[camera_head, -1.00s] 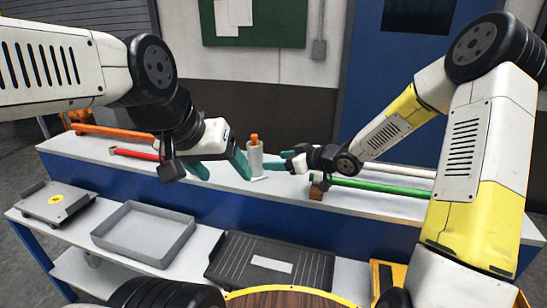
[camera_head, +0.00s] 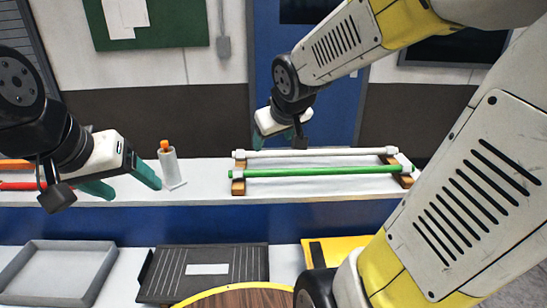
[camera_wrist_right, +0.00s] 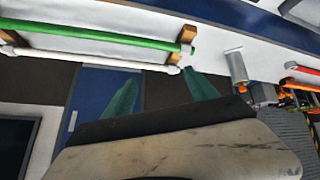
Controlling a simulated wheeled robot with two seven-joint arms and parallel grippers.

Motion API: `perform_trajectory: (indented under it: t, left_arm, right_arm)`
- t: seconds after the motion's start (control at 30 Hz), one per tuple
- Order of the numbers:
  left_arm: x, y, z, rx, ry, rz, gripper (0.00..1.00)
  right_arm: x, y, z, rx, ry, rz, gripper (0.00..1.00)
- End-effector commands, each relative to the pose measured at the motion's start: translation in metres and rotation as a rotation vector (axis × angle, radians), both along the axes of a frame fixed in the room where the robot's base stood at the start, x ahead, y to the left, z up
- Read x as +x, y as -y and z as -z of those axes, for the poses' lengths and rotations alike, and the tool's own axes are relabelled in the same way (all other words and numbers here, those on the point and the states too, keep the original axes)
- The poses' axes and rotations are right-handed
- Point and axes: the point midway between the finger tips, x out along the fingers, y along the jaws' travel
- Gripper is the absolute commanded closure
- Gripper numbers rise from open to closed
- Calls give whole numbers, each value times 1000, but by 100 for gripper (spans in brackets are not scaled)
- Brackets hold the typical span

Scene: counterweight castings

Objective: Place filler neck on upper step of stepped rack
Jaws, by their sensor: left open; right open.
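A light grey cylinder with an orange top (camera_head: 168,165), which looks like the filler neck, stands upright on the white upper surface (camera_head: 205,170) of a stepped bench, which looks like the rack. In the right wrist view the cylinder (camera_wrist_right: 237,66) lies right of the fingers. My left gripper (camera_head: 122,182) is open, with teal fingers. One fingertip is close to the cylinder's left side; I cannot tell if they touch. My right gripper (camera_head: 280,127) is open and empty, above and behind the rods. Its teal fingers show spread in its wrist view (camera_wrist_right: 160,92).
A green rod (camera_head: 320,172) and a white rod (camera_head: 325,153) lie on wooden supports right of the cylinder. Red (camera_head: 20,186) and orange rods lie at the far left. A grey tray (camera_head: 55,272) and a dark ribbed plate (camera_head: 205,270) are on the lower level.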

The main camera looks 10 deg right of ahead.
Motion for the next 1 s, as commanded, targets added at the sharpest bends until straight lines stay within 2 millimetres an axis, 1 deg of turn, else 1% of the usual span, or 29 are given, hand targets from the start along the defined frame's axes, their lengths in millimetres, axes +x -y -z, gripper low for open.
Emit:
perform_trajectory:
  t: [0.03,0.07,0.1,0.2,0.3,0.37,0.43,0.5,0.97,1.0]
  left_arm:
    - [0,0,0,0,0,0,29]
    - [0,0,0,0,0,0,29]
    - [0,0,0,0,0,0,29]
    - [0,0,0,0,0,0,29]
    - [0,0,0,0,0,0,29]
    - [0,0,0,0,0,0,29]
    - [0,0,0,0,0,0,29]
    - [0,0,0,0,0,0,29]
    - [0,0,0,0,0,0,29]
    - [0,0,0,0,0,0,31]
  right_arm:
    - [-25,3,-9,32,-15,37,33]
    - [-39,4,-11,55,-30,56,33]
    - [-57,5,-13,90,-54,78,33]
    - [-96,1,-16,171,-105,109,33]
    - [-124,-5,-16,237,-144,116,33]
    - [-134,-8,-16,264,-162,118,33]
    - [-141,-10,-15,282,-173,117,33]
    - [-144,-11,-15,289,-179,116,33]
    - [-143,-11,-15,287,-177,118,33]
    - [-143,-11,-15,287,-177,118,35]
